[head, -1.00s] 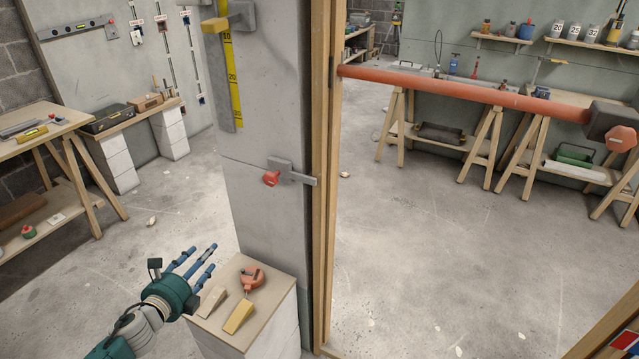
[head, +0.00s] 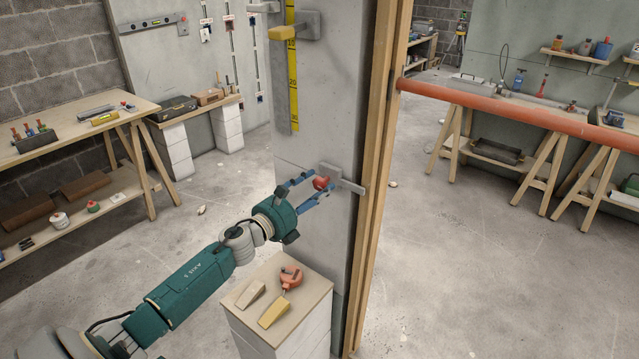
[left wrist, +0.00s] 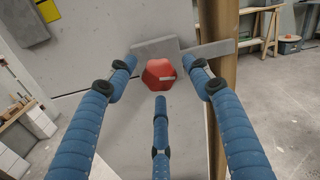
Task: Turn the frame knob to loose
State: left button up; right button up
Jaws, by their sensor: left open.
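The frame knob is a small red knob (head: 322,183) on a grey bracket (head: 344,180) fixed between the grey wall end and the wooden door frame. My left gripper (head: 310,190) is open, its blue fingers spread on either side of the knob in the head view. In the left wrist view the red knob (left wrist: 160,74) is faceted with a pale mark, and sits ahead between the fingertips (left wrist: 163,75). I see no finger clearly closed on it. The knob's setting cannot be read. My right gripper is not in view.
A small stand (head: 250,312) below the arm holds two wedges (head: 274,311) and an orange clamp (head: 291,277). An orange bar (head: 500,112) crosses the doorway at right. A yellow-handled bracket (head: 283,33) sits higher on the wall. A workbench (head: 75,128) stands at left.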

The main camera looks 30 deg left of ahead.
pick_arm(q)
jog(key=shift+w+d, duration=0.15)
jog(key=shift+w, duration=0.7)
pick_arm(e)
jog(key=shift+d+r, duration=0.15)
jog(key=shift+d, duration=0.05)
pick_arm(q)
jog(key=shift+f, duration=0.1)
jog(key=c, duration=1.1)
jog(key=shift+s, duration=0.1)
jog(key=shift+c, duration=0.2)
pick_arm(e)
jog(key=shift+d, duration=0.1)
